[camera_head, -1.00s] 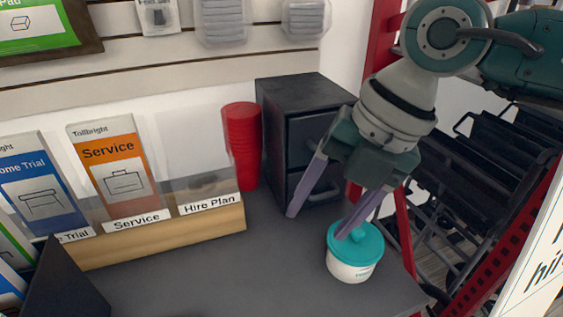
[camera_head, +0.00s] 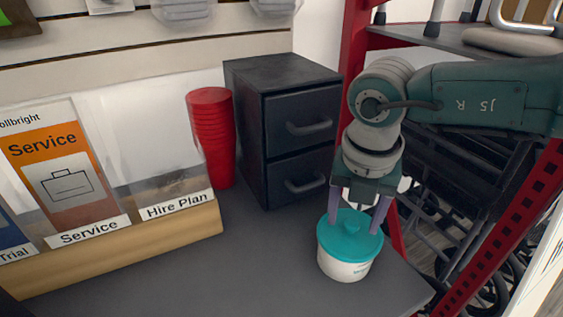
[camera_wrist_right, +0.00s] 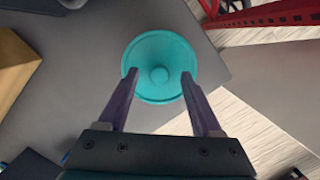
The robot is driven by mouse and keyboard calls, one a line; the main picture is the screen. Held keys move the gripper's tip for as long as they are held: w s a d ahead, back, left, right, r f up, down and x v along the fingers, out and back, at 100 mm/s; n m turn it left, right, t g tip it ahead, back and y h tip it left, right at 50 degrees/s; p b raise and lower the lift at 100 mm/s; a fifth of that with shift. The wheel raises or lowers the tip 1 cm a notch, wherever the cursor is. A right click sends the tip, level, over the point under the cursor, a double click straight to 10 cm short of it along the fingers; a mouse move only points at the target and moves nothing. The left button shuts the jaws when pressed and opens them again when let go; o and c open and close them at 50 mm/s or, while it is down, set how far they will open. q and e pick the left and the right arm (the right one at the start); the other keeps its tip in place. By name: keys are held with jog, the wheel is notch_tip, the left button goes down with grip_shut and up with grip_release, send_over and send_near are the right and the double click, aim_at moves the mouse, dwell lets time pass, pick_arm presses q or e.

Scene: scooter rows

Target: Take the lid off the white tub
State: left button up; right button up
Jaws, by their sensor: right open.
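The white tub (camera_head: 342,268) stands upright on the grey counter near its right front corner. Its teal lid (camera_head: 349,243) with a raised centre knob sits on top; the lid also shows from above in the right wrist view (camera_wrist_right: 160,52). My right gripper (camera_head: 357,226) is open and points down over the lid. In the right wrist view its two purple fingers (camera_wrist_right: 160,80) lie over the lid, one to each side of the knob. I cannot tell whether the fingertips touch the lid. My left gripper is in neither view.
A black two-drawer cabinet (camera_head: 253,139) stands behind the tub, with stacked red cups (camera_head: 212,137) to its left. A wooden leaflet holder (camera_head: 130,250) lines the left. A red rack (camera_head: 487,254) stands right of the counter (camera_head: 215,285). The counter's middle is clear.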

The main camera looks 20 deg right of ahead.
jog(key=shift+f, duration=0.2)
grip_shut()
dwell(0.4)
